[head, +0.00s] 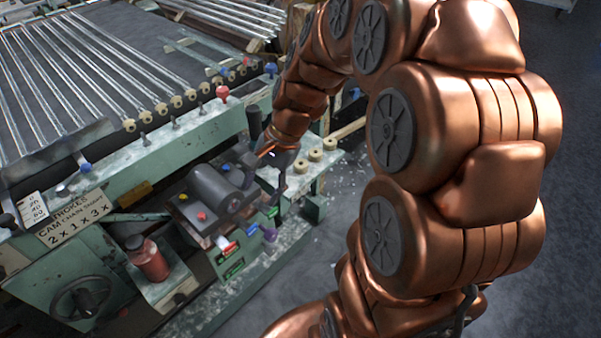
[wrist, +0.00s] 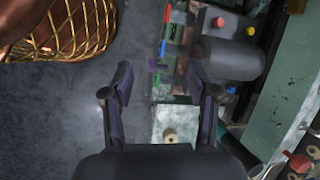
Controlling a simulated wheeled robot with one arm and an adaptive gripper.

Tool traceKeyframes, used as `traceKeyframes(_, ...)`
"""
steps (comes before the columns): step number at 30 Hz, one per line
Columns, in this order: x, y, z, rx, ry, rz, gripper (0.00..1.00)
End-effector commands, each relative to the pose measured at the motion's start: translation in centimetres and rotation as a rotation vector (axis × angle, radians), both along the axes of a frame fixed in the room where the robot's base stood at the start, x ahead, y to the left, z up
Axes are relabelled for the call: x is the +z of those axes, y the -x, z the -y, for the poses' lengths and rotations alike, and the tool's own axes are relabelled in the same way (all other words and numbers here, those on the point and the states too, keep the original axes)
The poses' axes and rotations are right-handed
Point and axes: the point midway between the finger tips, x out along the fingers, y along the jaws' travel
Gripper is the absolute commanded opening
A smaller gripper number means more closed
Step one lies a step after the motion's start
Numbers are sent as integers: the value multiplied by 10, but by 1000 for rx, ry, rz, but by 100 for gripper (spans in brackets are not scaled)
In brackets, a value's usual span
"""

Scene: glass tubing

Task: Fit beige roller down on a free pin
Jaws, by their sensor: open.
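Three short beige rollers stand on the green shelf at the machine's right end in the head view: a near one (head: 300,166), a middle one (head: 315,155) and a far one (head: 329,143). A beige roller (wrist: 169,135) also shows in the wrist view, on the pale shelf between my fingers near their base. My gripper (wrist: 160,78) is open and empty above the floor and shelf edge; it is dark and partly hidden in the head view. Bare dark pins (head: 174,122) stand on the green rail (head: 120,165), and beige rollers (head: 128,125) line the bed edge behind it.
A grey motor (head: 218,188) with coloured buttons sits left of my gripper. A red ball knob (head: 222,93) rises from the rail. Glass tubes (head: 90,65) lie on the bed. A golden wire basket (wrist: 75,30) is at the upper left of the wrist view. Floor is clear on the right.

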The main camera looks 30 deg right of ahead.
Motion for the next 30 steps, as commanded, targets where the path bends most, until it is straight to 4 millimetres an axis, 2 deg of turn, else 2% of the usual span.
traceKeyframes(1,-16,-15,12,-93,-30,-11,59)
traceKeyframes(8,-58,-77,77,-519,-168,-54,59)
traceKeyframes(12,-87,-106,130,-781,-257,-81,59)
traceKeyframes(18,-127,-129,203,-1101,-373,-119,59)
traceKeyframes(21,-139,-133,229,-1209,-414,-129,59)
traceKeyframes(25,-150,-134,247,-1286,-443,-141,59)
traceKeyframes(30,-158,-141,248,-1307,-454,-145,59)
